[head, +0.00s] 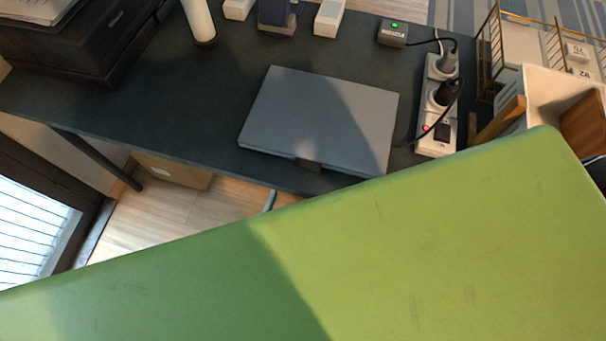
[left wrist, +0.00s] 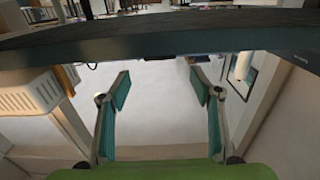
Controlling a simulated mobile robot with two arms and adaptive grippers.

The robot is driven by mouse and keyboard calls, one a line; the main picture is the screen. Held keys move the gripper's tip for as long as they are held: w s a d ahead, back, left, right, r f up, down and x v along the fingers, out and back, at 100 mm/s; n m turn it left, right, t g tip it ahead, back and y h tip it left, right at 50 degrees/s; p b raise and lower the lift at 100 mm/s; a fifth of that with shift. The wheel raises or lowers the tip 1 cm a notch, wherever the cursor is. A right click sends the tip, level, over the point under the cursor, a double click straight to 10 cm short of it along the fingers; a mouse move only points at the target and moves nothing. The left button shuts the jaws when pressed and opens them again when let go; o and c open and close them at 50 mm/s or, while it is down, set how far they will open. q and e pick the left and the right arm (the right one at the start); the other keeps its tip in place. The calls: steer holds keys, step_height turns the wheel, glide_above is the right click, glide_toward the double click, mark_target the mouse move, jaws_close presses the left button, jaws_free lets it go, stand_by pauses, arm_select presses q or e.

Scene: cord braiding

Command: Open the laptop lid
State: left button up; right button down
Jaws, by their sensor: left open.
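The laptop (head: 320,115) lies shut on the dark desk in the head view, a flat grey slab with a small dark notch at its front edge. My left gripper (left wrist: 160,88) shows in the left wrist view with its two teal-padded fingers spread apart and nothing between them. The dark desk edge crosses above the fingers there, and the fingers look apart from it. In the head view a small bit of what may be a finger shows just below the desk's front edge. The laptop cannot be made out in the wrist view. My right gripper is not in view.
A power strip (head: 439,105) with plugs and cables lies right of the laptop, near a small grey box (head: 393,32). A black printer-like device (head: 90,40) stands at left. A white cylinder (head: 198,20) stands behind. My green body part hides the head view's lower part.

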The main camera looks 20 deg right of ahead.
mark_target(306, 170)
arm_select(q)
steer(key=b+x, duration=0.1)
steer(key=x, duration=0.5)
steer(key=shift+w+d+f+b, duration=0.1)
steer(key=shift+w+d+b, duration=0.05)
steer(key=shift+b, duration=0.15)
steer(key=shift+w+d, duration=0.35)
steer(key=shift+w, duration=0.2)
